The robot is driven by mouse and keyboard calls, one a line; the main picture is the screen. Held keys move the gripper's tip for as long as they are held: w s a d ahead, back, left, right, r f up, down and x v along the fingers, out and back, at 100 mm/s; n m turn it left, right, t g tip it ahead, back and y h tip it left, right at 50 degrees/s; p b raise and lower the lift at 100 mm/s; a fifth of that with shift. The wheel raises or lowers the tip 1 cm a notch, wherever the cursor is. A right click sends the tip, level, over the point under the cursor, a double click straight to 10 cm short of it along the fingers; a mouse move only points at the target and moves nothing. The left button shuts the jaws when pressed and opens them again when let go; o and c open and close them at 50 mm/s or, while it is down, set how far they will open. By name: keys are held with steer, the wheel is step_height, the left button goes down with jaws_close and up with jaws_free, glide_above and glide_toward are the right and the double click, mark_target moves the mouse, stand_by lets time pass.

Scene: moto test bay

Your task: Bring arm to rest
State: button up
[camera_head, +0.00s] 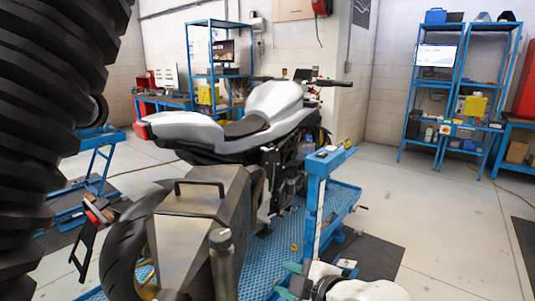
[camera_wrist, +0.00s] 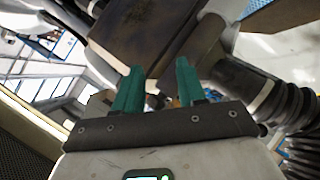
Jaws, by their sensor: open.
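My gripper (camera_head: 287,280) is at the bottom of the head view, right of centre, with its green fingers pointing left. The white wrist body behind it is cut off by the lower edge. In the wrist view my gripper (camera_wrist: 160,82) shows two green fingers standing apart with nothing held between them. A dark, worn metal surface (camera_wrist: 145,45) lies beyond the fingertips; I cannot tell whether they touch it.
A silver motorcycle (camera_head: 275,105) stands on a blue lift platform (camera_head: 262,262). A blue post (camera_head: 316,200) rises close behind my gripper. Blue shelves (camera_head: 408,125) stand at the back right. Grey floor (camera_head: 450,225) is open on the right.

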steer(key=s+d+f+m+g+h, duration=0.25)
steer(key=s+d+f+m, duration=0.45)
steer(key=f, duration=0.5)
steer(key=s+d+f+m+g+h, duration=0.1)
steer(key=s+d+f+m+g, duration=0.1)
steer(key=s, duration=0.7)
steer(key=s+d+f+m+g+h, duration=0.2)
steer(key=s+d+f+m, duration=0.3)
steer(key=s+d, duration=0.3)
steer(key=s+d+f+m+g+h, duration=0.1)
steer(key=s+d+f, duration=0.4)
steer(key=s, duration=0.7)
steer(key=f+m+g, duration=0.1)
steer(key=m, duration=0.1)
steer(key=shift+d+m+g+h, duration=0.3)
steer(key=shift+d+g+h, duration=0.05)
steer(key=shift+d, duration=0.05)
